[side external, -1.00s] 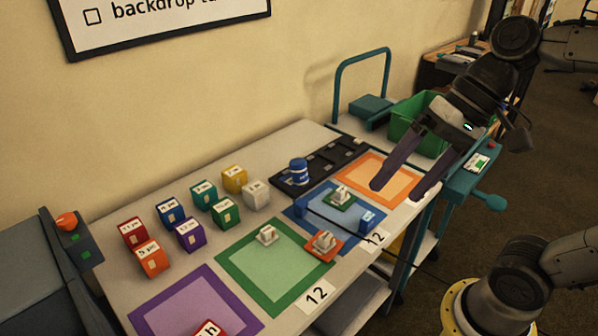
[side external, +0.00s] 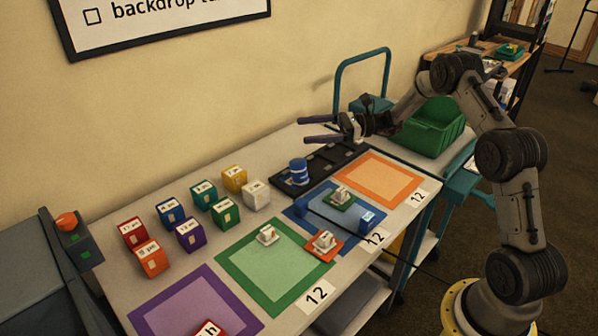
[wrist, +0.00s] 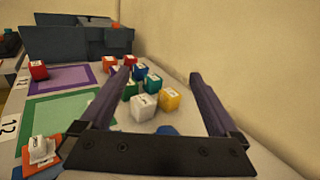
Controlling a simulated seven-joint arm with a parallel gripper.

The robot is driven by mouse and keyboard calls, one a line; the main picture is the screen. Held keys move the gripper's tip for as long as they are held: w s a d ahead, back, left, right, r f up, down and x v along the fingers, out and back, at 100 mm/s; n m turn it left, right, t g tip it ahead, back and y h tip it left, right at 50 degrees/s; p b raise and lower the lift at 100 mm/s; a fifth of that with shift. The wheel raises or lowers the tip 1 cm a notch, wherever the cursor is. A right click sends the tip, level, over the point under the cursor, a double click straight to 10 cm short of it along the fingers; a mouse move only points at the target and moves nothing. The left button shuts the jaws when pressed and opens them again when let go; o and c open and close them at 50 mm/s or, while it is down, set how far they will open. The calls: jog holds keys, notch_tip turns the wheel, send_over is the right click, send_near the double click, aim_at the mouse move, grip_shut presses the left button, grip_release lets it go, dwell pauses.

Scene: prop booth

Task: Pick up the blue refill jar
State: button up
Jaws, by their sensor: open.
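The blue refill jar (side external: 299,172) stands upright at the left end of a black compartment tray (side external: 290,187) on the table. It has a pale band around its middle. My gripper (side external: 302,129) is open and empty, with its two purple fingers pointing left near the wall. It is higher than the jar and apart from it. In the wrist view, the open fingers (wrist: 160,75) frame colored blocks, and a blue rounded top (wrist: 167,130), apparently the jar, shows just above the gripper's crossbar, which hides its lower part.
Several colored labeled blocks (side external: 234,178) stand left of the jar. Purple, green, blue and orange framed squares (side external: 376,165) line the front, some with small items on them. A green bin (side external: 432,128) and wall border the back.

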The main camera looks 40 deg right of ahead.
aim_at(293, 162)
jog(key=d+f+m+t, duration=0.1)
jog(key=d+f, duration=0.1)
jog(key=f, duration=0.2)
jog(key=s+d+f+m+h, duration=0.1)
jog(key=d+f+m, duration=0.1)
jog(key=d+f, duration=0.1)
jog(key=s+d+f+m+t, duration=0.1)
jog(key=d+f, duration=0.1)
jog(key=f, duration=0.3)
jog(key=shift+d+f+m+t+h, duration=0.15)
jog(key=shift+f+m+t+h, duration=0.15)
jog(key=shift+f+h, duration=0.1)
jog(key=shift+s+d+f, duration=0.1)
jog(key=shift+d, duration=0.05)
jog(key=x, duration=1.2)
jog(key=shift+s+a, duration=0.25)
jog(key=shift+a, duration=0.05)
jog(key=shift+w+a, duration=0.45)
jog(key=shift+w, duration=0.1)
jog(key=shift+c, duration=0.4)
grip_shut()
